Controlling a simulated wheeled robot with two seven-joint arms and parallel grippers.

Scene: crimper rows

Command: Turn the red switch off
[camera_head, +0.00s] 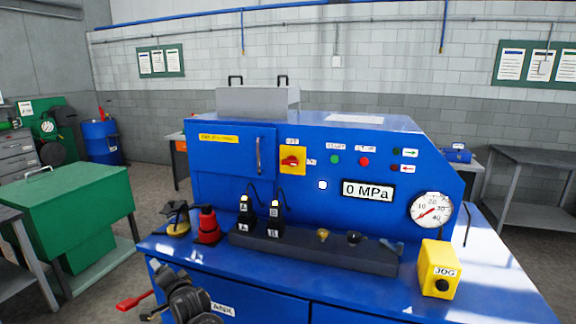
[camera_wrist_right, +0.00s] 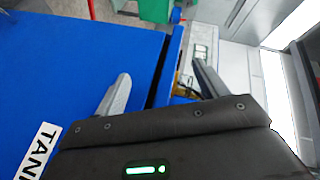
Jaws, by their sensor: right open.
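The red switch (camera_head: 290,160) is a red rotary knob on a yellow plate, on the front of the blue machine (camera_head: 230,175). Its handle looks roughly horizontal. Small labels sit above it and to its right, too small to read surely. Nothing touches it. My right gripper (camera_wrist_right: 160,70) is open and empty in the right wrist view, close in front of the blue cabinet front with the TANK label (camera_wrist_right: 38,150). The switch is not seen in that view. A black jointed part at the lower left of the head view is probably my arm. My left gripper is not identifiable.
Right of the switch are green and red buttons (camera_head: 365,161), a display reading 0 MPa (camera_head: 367,190) and a round gauge (camera_head: 431,210). A yellow JOG box (camera_head: 438,268) stands at the front right. A dark rail (camera_head: 300,250) and a red bottle-like tool (camera_head: 208,226) stand below the panel.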

